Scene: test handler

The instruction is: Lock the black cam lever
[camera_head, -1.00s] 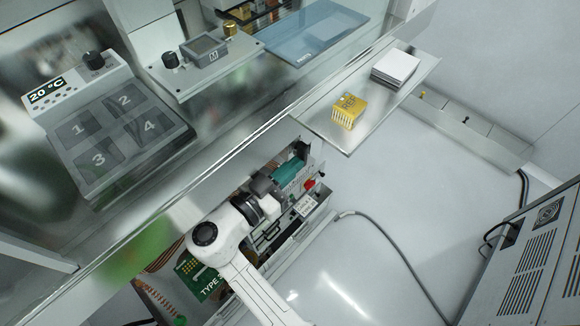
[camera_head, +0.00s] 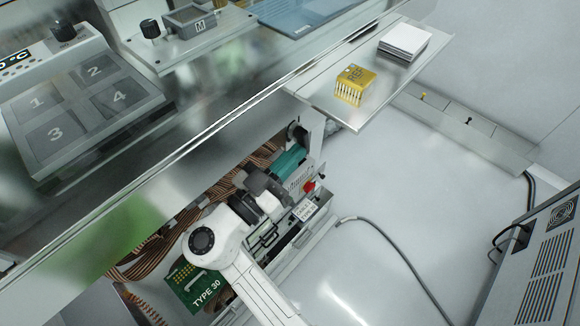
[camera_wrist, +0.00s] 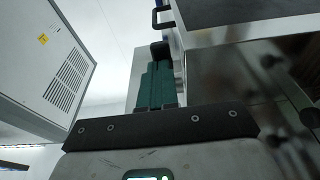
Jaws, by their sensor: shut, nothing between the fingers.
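My gripper (camera_head: 298,148) is low beside the test handler under the bench edge, with its teal fingers together and nothing between them. The closed teal fingers also show in the wrist view (camera_wrist: 157,66). A black rounded part (camera_head: 297,131), apparently the cam lever, sits just past the fingertips on the handler's upright plate. In the wrist view a black part (camera_wrist: 160,48) shows right at the finger ends. I cannot tell whether they touch, and the lever's angle is unclear.
A red knob (camera_head: 309,187) and a small label plate (camera_head: 305,209) are right of my gripper. A green TYPE 30 board (camera_head: 195,287) and ribbon cables lie at left. A metal shelf (camera_head: 325,95) overhangs behind. A cable (camera_head: 385,245) crosses the open floor.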

